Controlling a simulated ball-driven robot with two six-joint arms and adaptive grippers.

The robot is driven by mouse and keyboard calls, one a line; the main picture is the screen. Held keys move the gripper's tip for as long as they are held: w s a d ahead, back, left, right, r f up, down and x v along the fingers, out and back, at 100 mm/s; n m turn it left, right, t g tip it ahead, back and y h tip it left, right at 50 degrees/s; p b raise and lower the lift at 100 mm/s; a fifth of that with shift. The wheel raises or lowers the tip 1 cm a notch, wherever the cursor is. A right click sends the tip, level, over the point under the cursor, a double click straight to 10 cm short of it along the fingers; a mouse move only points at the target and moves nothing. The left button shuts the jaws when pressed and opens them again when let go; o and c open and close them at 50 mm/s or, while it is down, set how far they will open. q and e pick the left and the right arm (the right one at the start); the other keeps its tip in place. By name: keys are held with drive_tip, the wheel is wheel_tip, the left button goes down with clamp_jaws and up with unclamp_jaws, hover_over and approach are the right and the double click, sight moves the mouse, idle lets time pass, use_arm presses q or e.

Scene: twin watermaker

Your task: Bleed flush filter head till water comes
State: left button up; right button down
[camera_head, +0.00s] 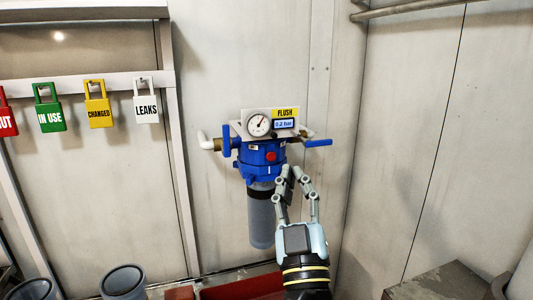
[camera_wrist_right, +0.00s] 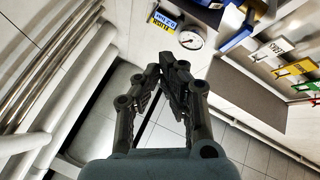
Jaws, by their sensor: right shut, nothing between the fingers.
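The flush filter head (camera_head: 258,170) is a blue housing on the wall, with a small red knob or button (camera_head: 271,156) on its front. Above it are a round gauge (camera_head: 257,123), a yellow FLUSH label (camera_head: 286,113) and a display (camera_head: 284,124) that seems to read 0.2 bar. Blue levers stand at the left (camera_head: 227,140) and right (camera_head: 318,142). A grey filter bowl (camera_head: 261,217) hangs below. My right gripper (camera_head: 294,173) is shut and empty, just right of and below the head in the picture; contact is unclear. The right wrist view shows its fingers together (camera_wrist_right: 172,66) and the gauge (camera_wrist_right: 191,39). No water shows. My left gripper is out of view.
Padlock-shaped tags hang on a rail at left: green IN USE (camera_head: 49,115), yellow CHANGED (camera_head: 97,111), white LEAKS (camera_head: 146,108) and a cut-off red one (camera_head: 6,118). A red tray (camera_head: 243,288) lies below the filter. Grey cylinders (camera_head: 122,283) stand at lower left, a grey block (camera_head: 437,283) at lower right.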

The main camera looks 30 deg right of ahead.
sight(273, 159)
drive_tip(key=shift+w, duration=0.1)
drive_tip(key=shift+w+d+f+b, duration=0.1)
drive_tip(key=shift+w+d+b, duration=0.3)
drive_tip(key=shift+w, duration=1)
drive_tip(key=shift+w+d+r+b, duration=0.1)
drive_tip(key=shift+w+d+b, duration=0.3)
drive_tip(key=shift+w, duration=1)
drive_tip(key=shift+w+d+f+b, duration=0.1)
drive_tip(key=shift+w+d+b, duration=0.3)
drive_tip(key=shift+w, duration=1)
drive_tip(key=shift+a, duration=0.15)
drive_tip(key=shift+w, duration=0.4)
drive_tip(key=shift+w+d, duration=0.2)
drive_tip(key=shift+w, duration=0.25)
drive_tip(key=shift+s, duration=0.15)
drive_tip(key=shift+s+a+p, duration=0.25)
drive_tip(key=shift+s+p, duration=0.15)
drive_tip(key=shift+s, duration=0.3)
